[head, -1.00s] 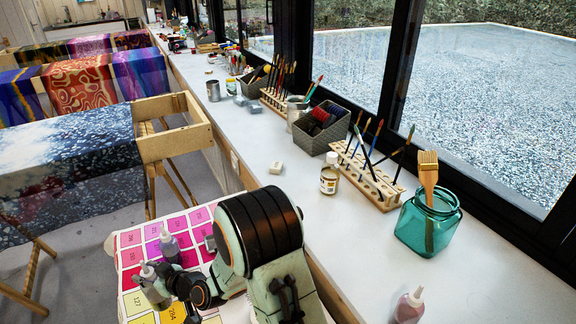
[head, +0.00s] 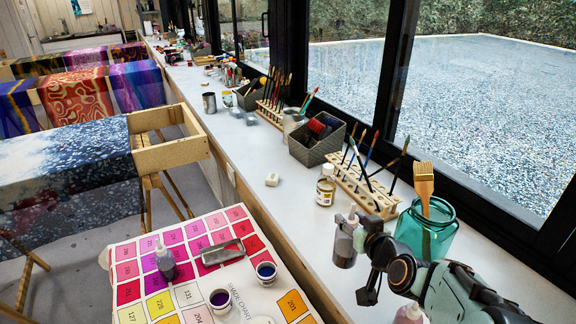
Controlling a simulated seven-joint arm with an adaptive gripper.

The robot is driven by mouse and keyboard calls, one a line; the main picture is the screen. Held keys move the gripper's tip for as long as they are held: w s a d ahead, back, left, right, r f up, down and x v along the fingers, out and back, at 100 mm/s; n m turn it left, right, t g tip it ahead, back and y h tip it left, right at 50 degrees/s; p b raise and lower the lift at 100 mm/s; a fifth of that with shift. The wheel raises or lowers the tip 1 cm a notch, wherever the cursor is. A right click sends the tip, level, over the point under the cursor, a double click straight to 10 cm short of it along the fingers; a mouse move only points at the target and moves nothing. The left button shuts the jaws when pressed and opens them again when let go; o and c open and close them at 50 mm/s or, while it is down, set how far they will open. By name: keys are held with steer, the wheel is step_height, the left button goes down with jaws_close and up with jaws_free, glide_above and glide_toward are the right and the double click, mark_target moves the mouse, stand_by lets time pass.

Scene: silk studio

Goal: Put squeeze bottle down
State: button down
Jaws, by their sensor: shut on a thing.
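A squeeze bottle (head: 343,246) with grey contents and a clear nozzle is upright at the left side of my gripper (head: 363,250). My gripper is shut on it, over the white counter (head: 300,245), in front of the teal glass jar. I cannot tell whether its base touches the counter. A second squeeze bottle (head: 166,264) with dark purple contents stands on the shade chart (head: 127,251). A third bottle (head: 408,314) shows partly at the bottom edge, below my arm.
The teal jar (head: 410,232) with a broad brush stands close behind my gripper. A wooden brush rack (head: 352,185), a small labelled bottle (head: 325,187) and a white block (head: 272,180) are farther back. Two dye cups (head: 220,300) (head: 266,272) and a metal tin (head: 222,252) sit on the chart.

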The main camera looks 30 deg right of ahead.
steer(key=w+d+f+h, duration=0.1)
steer(key=w+d+f, duration=0.8)
steer(key=d+f, duration=0.2)
steer(key=shift+f+m, duration=0.4)
steer(key=shift+f, duration=0.35)
steer(key=shift+w+f, duration=0.1)
steer(key=c, duration=0.8)
jaws_free()
